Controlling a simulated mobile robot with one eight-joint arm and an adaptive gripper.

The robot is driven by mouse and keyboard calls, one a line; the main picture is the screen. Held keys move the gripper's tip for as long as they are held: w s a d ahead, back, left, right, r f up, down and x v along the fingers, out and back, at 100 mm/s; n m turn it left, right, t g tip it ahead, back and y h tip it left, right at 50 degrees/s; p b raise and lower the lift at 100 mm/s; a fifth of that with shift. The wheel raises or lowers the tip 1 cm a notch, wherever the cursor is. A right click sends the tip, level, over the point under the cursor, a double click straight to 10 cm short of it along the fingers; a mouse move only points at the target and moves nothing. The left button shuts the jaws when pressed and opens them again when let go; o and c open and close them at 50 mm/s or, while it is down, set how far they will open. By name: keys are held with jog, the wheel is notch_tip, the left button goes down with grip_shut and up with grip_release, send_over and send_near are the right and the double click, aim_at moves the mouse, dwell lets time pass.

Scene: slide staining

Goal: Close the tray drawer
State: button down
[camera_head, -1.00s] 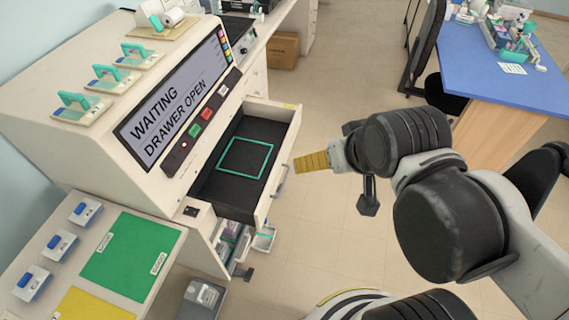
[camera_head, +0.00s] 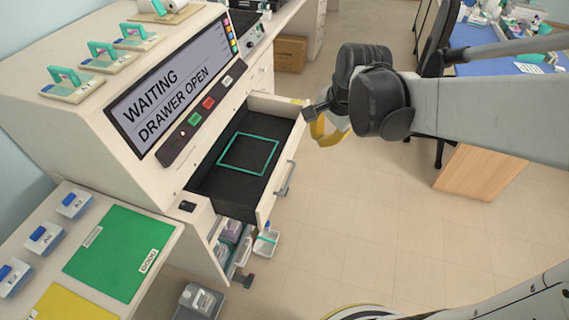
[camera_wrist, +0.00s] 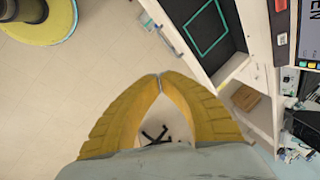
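The tray drawer (camera_head: 283,160) is pulled out of the white staining machine (camera_head: 120,125). Its black inside holds only a teal square outline (camera_head: 249,153), and a grey handle (camera_head: 284,179) sits on its front. The machine's screen (camera_head: 172,88) reads "WAITING DRAWER OPEN". My gripper (camera_head: 318,130) is just off the far end of the drawer front, beyond the handle. In the wrist view its yellow fingers (camera_wrist: 160,76) meet at the tips with nothing between them. The drawer (camera_wrist: 212,30) shows above and to the right of the fingertips there, apart from them.
Open shelves with small containers (camera_head: 232,232) are below the drawer. A grey bin (camera_head: 200,300) stands on the floor. A blue-topped table (camera_head: 490,68) and a dark chair (camera_head: 432,60) are at the back right. The floor before the drawer is clear.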

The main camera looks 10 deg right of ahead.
jog(key=w+d+f+m+g+b, duration=0.1)
jog(key=w+f+m+b, duration=0.25)
jog(key=f, duration=0.65)
jog(key=w+d+f+m+g+y+b, duration=0.1)
jog(key=w+f+m+b, duration=0.25)
jog(key=f, duration=0.55)
jog(key=w+f+m+g+b, duration=0.15)
jog(key=w+f+m, duration=0.3)
jog(key=f, duration=0.55)
jog(key=w+a+f+b, duration=0.2)
jog(key=a+f+b, duration=0.3)
jog(key=f, duration=0.5)
jog(key=shift+w+t+b, duration=0.2)
jog(key=shift+t+b, duration=0.15)
jog(key=shift+b, duration=0.25)
send_over(244, 182)
jog(key=d, duration=0.1)
jog(key=shift+s, duration=0.3)
